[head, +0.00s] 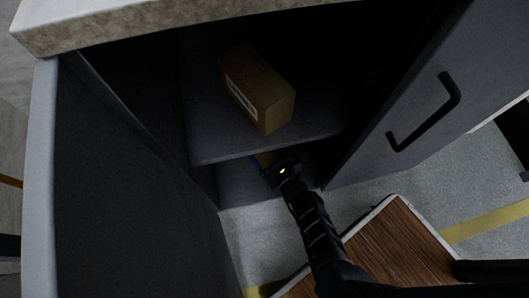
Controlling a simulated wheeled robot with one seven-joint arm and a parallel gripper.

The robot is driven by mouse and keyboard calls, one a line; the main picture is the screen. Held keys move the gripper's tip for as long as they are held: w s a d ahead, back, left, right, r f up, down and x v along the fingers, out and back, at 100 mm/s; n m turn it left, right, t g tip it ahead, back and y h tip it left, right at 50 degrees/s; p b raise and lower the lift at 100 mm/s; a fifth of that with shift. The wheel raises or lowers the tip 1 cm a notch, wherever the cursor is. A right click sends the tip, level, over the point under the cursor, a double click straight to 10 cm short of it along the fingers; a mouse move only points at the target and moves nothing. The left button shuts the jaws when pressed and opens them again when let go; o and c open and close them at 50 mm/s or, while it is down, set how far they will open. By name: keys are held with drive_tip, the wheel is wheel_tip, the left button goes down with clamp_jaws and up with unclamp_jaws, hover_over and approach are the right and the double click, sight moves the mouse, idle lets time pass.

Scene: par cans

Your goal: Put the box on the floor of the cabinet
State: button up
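The cabinet (120,190) is grey and stands with its doors open. A brown cardboard box (262,88) with a white label sits on its inner shelf (265,148). My gripper (264,164) reaches to the cabinet opening, just below the shelf's front edge.
The right door (440,90) stands open, with a black handle (425,115). The left door panel and the stone-like top (120,25) frame the opening. A wood-topped surface with a pale rim (405,235) is at the lower right. The grey floor carries yellow lines.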

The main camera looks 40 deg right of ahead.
wheel_tip(320, 180, down, 4)
drive_tip(key=shift+r+b, duration=0.25)
drive_tip(key=shift+b, duration=0.75)
drive_tip(key=shift+r, duration=0.1)
drive_tip(key=o, duration=1.2)
drive_tip(key=shift+o, duration=0.2)
drive_tip(key=shift+s, duration=0.25)
drive_tip(key=s+p, duration=0.3)
drive_tip(key=s, duration=0.8)
drive_tip(key=shift+s, duration=0.25)
